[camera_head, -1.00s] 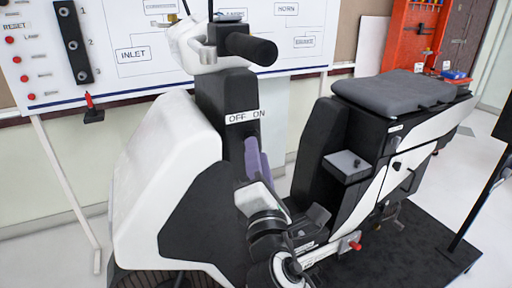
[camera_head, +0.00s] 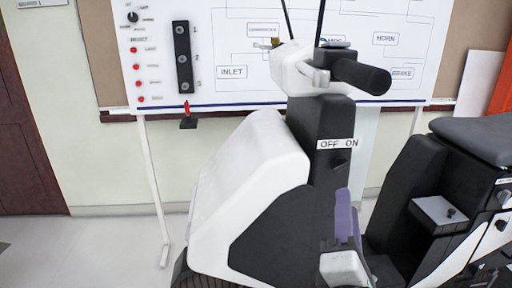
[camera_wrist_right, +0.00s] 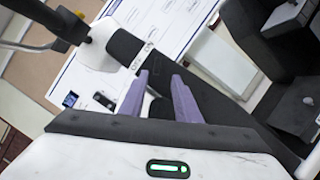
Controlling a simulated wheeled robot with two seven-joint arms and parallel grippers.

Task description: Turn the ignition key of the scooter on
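The scooter (camera_head: 250,170) stands in the middle of the head view, with a white front shield and a dark steering column. A white "OFF ON" label (camera_head: 337,143) sits on the column. Just below it is a small dark ignition key or knob (camera_head: 340,162); which way it is turned is too small to tell. My right gripper (camera_head: 345,202) is below the key and apart from it, purple fingers pointing up. In the right wrist view, the two fingers (camera_wrist_right: 160,82) are spread with a gap and nothing held. The label also shows there (camera_wrist_right: 142,57). My left gripper is not in view.
The black handlebar grip (camera_head: 362,77) juts out above the label. The scooter's seat (camera_head: 478,138) and black footwell side are to the right. A whiteboard with a wiring diagram (camera_head: 232,45) and a black switch strip (camera_head: 183,57) stand behind. Floor at left is clear.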

